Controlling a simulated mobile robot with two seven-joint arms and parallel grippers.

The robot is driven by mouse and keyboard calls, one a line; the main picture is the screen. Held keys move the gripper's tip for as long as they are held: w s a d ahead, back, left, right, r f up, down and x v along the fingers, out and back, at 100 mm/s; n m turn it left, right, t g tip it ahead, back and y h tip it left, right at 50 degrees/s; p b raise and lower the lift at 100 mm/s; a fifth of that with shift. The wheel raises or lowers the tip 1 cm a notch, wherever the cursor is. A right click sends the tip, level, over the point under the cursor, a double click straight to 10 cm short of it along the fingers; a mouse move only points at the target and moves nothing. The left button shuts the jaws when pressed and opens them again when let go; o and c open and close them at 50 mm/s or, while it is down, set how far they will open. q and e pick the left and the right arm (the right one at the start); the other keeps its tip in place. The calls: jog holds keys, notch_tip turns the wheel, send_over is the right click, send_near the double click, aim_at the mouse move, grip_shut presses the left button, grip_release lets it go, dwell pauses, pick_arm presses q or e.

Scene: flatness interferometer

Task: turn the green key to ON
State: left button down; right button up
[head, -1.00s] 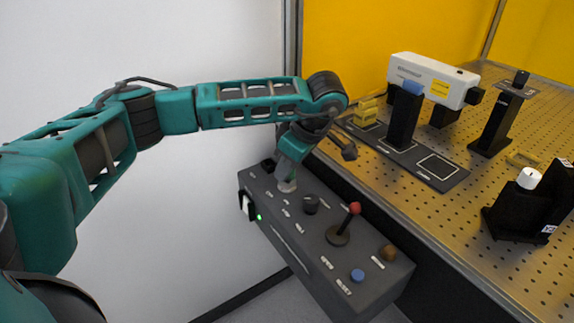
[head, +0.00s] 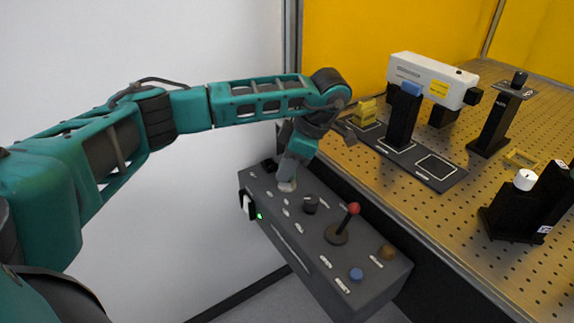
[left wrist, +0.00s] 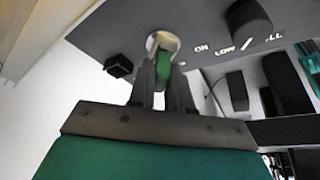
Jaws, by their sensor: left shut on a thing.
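The green key (left wrist: 163,68) sits in a round pale lock (left wrist: 163,42) on the grey control box (head: 290,215). My left gripper (left wrist: 162,75) is shut on the green key, with one finger on each side of it. The word ON is printed on the panel to the right of the lock in the left wrist view. In the head view my left gripper (head: 287,182) points down at the far left end of the box and hides the key. My right gripper is not in view.
The box also carries a black knob (head: 311,204), a red-topped lever (head: 352,209), a blue button (head: 356,274) and a brown knob (head: 387,252). A perforated bench (head: 470,220) with a white instrument (head: 432,80) stands to the right.

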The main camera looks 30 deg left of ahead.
pick_arm(q)
jog(key=shift+s+f+n+g+p, duration=0.1)
jog(key=shift+n+g+p, duration=0.25)
jog(key=shift+n, duration=0.45)
jog(key=shift+f+n, duration=0.1)
jog(key=shift+n, duration=0.3)
jog(key=c, duration=1.5)
grip_release()
jog(key=shift+g, duration=0.25)
jog(key=o, duration=0.4)
jog(key=shift+o, duration=0.6)
jog(key=shift+r+h, duration=0.2)
jog(key=shift+h, duration=0.1)
